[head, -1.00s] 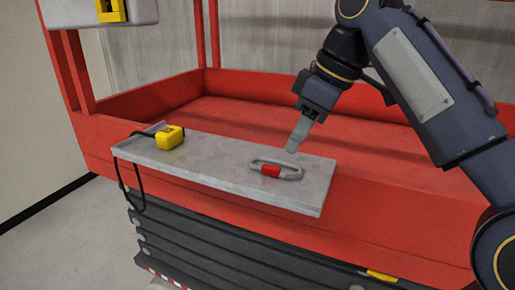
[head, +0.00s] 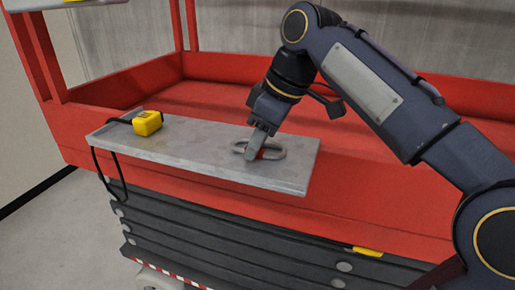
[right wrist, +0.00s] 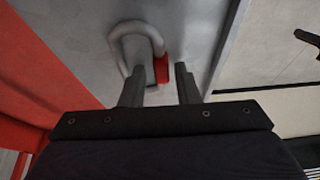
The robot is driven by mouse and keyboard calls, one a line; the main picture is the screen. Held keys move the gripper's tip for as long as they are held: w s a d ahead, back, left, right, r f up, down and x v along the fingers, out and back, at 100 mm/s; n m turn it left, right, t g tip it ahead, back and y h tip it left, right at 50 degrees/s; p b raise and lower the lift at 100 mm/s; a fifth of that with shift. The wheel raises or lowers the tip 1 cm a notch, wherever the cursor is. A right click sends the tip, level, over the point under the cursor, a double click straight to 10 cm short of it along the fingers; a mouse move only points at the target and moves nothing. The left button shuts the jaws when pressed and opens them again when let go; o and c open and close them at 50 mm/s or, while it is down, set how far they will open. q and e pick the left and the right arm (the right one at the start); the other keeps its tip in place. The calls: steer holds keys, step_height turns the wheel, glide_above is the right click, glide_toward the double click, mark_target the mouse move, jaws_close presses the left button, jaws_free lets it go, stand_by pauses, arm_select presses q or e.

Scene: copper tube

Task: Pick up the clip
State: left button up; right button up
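The clip (head: 277,153) is a grey oval carabiner with a red sleeve, lying on the grey metal shelf (head: 200,153). It also shows in the right wrist view (right wrist: 118,38), with its red sleeve (right wrist: 162,68) towards my fingers. My right gripper (head: 255,152) points down at the clip and partly covers it in the head view. In the right wrist view my right gripper (right wrist: 162,82) has its two fingers apart, with the red sleeve between their tips. I cannot tell whether either finger touches it. My left gripper is not in view.
The shelf is fixed to a red lift platform (head: 370,204) with raised rails behind. The shelf's middle is clear.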

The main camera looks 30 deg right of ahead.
jaws_close()
step_height(320, 180, up, 9)
steer(key=shift+a+f+p, duration=0.1)
steer(key=shift+f+p, duration=0.1)
steer(key=shift+p, duration=0.95)
steer(key=shift+r, duration=0.75)
